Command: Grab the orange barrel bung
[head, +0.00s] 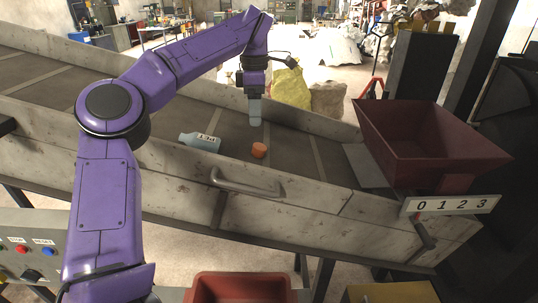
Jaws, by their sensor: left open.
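The orange barrel bung (259,150) lies on the dark conveyor belt (285,145), close to its near side wall. My left gripper (255,122) hangs pointing down just above and behind the bung in the head view. It appears apart from the bung, with nothing visible in it. The fingers are seen nearly edge-on, so the gap between them is hard to see. My right gripper is not in the view.
A pale blue bottle (199,142) with a label lies on the belt left of the bung. A dark red hopper (432,150) stands at the belt's right end, above a number plate (450,205). A metal handle (247,184) sticks out from the near wall. A red bin (240,290) is below.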

